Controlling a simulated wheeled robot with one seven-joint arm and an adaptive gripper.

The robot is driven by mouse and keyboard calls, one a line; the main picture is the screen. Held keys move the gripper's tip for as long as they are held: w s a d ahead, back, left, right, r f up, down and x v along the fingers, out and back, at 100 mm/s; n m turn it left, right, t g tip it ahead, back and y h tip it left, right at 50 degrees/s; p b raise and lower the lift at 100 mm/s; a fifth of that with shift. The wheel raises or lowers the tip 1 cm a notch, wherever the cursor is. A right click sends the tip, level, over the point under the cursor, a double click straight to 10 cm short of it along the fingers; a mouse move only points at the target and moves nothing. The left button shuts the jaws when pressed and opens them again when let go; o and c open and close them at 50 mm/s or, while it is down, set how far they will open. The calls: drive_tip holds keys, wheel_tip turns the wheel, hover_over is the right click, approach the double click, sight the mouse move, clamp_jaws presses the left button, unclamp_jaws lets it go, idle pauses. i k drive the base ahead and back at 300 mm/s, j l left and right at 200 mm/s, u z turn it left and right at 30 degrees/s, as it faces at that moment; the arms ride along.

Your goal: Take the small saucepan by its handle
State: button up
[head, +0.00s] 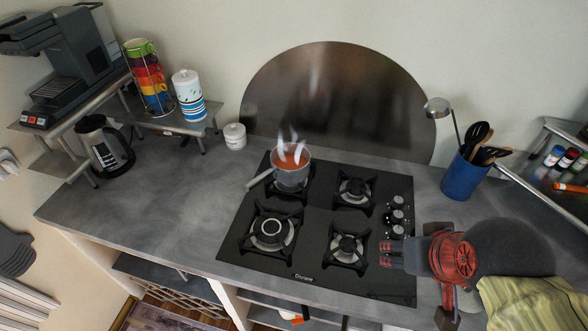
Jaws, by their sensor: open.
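The small saucepan (291,178) stands on the back left burner of the black gas hob (317,262). It holds a reddish-orange liquid, and white steam rises from it. Its grey handle (260,179) points to the left and toward the front. My gripper (384,254) is at the right edge of the hob, near the front right burner, with its fingers pointing left. It is open and empty, well to the right of and in front of the saucepan, not touching it.
A white lidded jar (235,136) stands left behind the saucepan. A kettle (106,146) is at the far left, and a blue utensil holder (463,177) stands at the back right. The counter left of the hob is clear.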

sight(276, 172)
drive_tip(key=j+u, duration=0.1)
drive_tip(key=u, duration=0.3)
drive_tip(key=k+j+u, duration=0.1)
drive_tip(key=u, duration=0.3)
